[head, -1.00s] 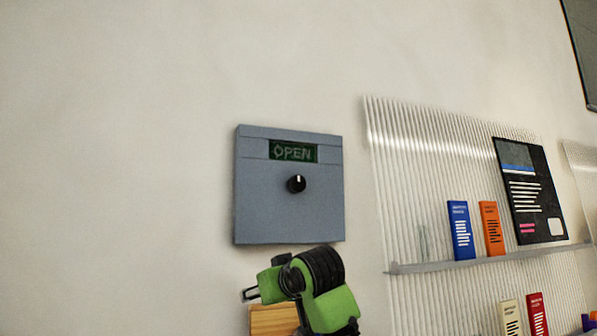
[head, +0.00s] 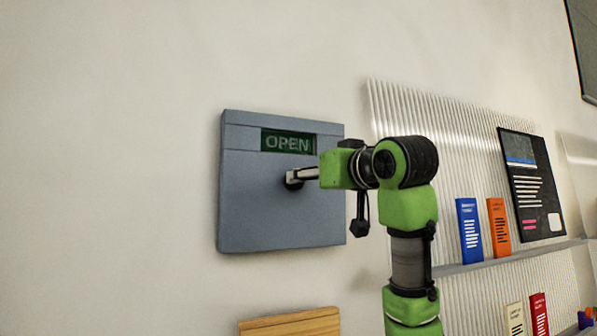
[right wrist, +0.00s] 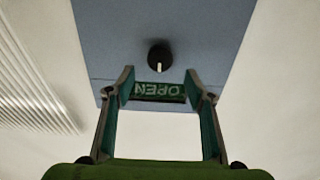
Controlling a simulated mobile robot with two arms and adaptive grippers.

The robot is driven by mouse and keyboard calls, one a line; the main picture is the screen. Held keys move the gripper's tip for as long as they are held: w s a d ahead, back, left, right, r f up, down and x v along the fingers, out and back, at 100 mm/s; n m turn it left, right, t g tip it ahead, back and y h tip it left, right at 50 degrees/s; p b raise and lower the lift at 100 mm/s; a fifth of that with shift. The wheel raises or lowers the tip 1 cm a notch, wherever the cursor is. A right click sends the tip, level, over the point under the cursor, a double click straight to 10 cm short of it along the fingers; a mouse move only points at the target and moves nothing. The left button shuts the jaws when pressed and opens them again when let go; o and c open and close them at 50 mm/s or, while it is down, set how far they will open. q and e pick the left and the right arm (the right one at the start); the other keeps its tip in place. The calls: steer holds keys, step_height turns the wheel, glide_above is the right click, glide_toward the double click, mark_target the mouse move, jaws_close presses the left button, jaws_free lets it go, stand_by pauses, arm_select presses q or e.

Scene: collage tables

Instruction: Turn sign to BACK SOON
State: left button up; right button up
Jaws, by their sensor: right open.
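The sign is a grey-blue square panel (head: 262,222) on the wall, with a green display (head: 287,143) that reads OPEN. Its round black knob (right wrist: 159,56) has a white pointer mark; the right wrist view shows the panel upside down. My right gripper (head: 294,176) is in front of the knob in the head view and partly hides it. In the right wrist view its two fingers (right wrist: 159,77) are open and spread wider than the knob. The knob shows just beyond the fingertips, between their lines. My left gripper is not in view.
A ribbed clear rack (head: 400,110) to the right holds a black poster (head: 530,185), a blue booklet (head: 468,230) and an orange booklet (head: 498,227) on its shelf. A wooden piece (head: 290,324) is below the sign. The wall left of the sign is bare.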

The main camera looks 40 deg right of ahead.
steer(key=p+x, duration=0.2)
steer(key=x, duration=0.5)
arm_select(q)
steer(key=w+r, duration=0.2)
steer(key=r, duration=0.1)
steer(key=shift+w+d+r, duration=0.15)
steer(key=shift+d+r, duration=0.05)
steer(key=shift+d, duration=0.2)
arm_select(e)
steer(key=shift+s, duration=0.1)
steer(key=c, duration=1.1)
